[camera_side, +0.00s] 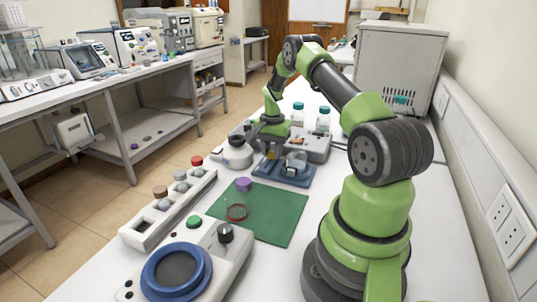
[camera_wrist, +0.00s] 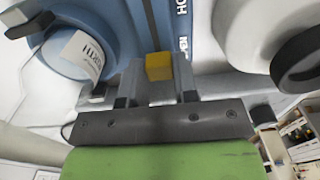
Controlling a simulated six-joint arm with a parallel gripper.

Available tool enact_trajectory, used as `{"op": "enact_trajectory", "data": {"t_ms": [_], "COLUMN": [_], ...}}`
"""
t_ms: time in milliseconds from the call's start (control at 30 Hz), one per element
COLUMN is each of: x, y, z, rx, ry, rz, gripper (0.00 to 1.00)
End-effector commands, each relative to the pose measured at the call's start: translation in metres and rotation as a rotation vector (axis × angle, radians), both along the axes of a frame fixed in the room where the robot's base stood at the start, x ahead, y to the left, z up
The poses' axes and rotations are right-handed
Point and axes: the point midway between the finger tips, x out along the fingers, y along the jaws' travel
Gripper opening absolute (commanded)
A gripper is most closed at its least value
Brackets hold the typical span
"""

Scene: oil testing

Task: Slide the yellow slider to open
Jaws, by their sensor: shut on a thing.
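The yellow slider (camera_wrist: 159,66) is a small yellow block on the blue device (camera_wrist: 140,30) in the wrist view. My gripper (camera_wrist: 158,74) has one finger on each side of the slider and is shut on it. In the side view my gripper (camera_side: 271,142) reaches down at the blue device (camera_side: 284,177), behind the green mat. The slider is too small in the side view to make out clearly, and its track is partly hidden by my gripper.
In the side view, a green mat (camera_side: 270,220) carries a purple-capped item (camera_side: 243,184) and a red ring (camera_side: 237,212). Bottles with teal caps (camera_side: 323,118) stand behind.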

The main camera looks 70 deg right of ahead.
Motion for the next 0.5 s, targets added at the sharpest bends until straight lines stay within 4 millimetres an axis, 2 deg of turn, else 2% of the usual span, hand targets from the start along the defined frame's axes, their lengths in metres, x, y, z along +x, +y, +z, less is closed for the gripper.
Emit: {"op": "enact_trajectory", "data": {"t_ms": [333, 367, 467, 500], "x": [-0.0001, -0.0001, -0.0003, -0.0003], "y": [-0.0067, -0.0069, -0.0065, -0.0061], "z": [0.0006, 0.0007, 0.0006, 0.0005], "rx": [-0.012, -0.013, -0.011, -0.010], "ry": [-0.005, -0.005, -0.004, -0.004], "rz": [0.002, 0.002, 0.002, 0.001], "gripper": [0.00, 0.30, 0.53, 0.53]}}
